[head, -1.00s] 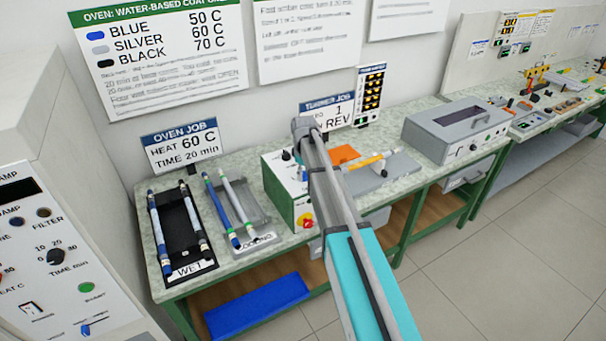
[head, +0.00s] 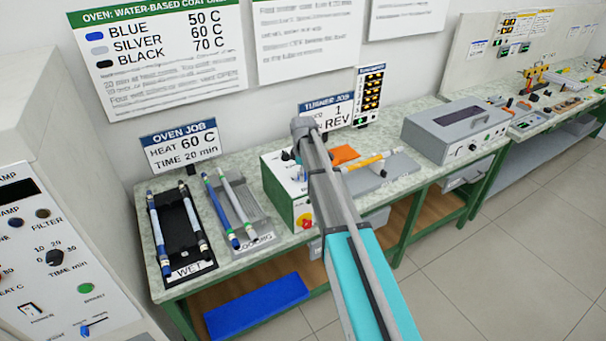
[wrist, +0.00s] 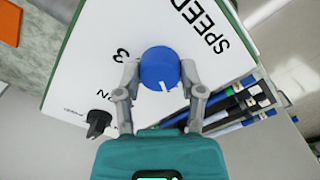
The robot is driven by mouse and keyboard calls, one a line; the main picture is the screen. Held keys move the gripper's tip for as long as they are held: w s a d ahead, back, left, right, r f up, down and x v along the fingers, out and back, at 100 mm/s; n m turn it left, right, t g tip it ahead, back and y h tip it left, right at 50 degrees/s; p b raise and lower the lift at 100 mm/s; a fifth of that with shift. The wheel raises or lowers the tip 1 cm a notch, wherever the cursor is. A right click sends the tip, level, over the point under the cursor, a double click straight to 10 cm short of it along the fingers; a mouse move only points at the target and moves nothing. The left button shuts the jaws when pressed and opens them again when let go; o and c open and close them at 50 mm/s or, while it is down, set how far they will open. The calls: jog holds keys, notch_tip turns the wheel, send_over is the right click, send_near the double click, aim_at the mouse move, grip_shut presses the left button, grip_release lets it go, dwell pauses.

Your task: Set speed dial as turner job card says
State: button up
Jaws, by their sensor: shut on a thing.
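The blue speed dial (wrist: 160,66) is on the white panel (wrist: 95,60) in the wrist view, close to the lettering "SPEED" and a "3". Its white pointer mark faces the lower edge of the picture, slightly right. My gripper (wrist: 160,75) is shut on the dial, one finger on each side. Any numbers below the dial are hidden by my gripper. In the head view the turner box (head: 283,193) is partly behind my arm, which hides the dial there. The turner job card (head: 340,112) shows "1" and "REV"; its left part is covered by my arm.
A black knob (wrist: 98,120) sits on the same panel, left of my gripper. A red and yellow stop button (head: 305,222) is on the turner box's front. Racks with rods (head: 178,232) lie to the left. A grey lidded box (head: 455,130) stands to the right.

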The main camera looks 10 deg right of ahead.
jog(key=o, duration=1.1)
jog(key=shift+w+a, duration=0.1)
jog(key=shift+a, duration=0.1)
jog(key=shift+o, duration=0.3)
jog(key=shift+d, duration=0.1)
jog(key=shift+r, duration=0.1)
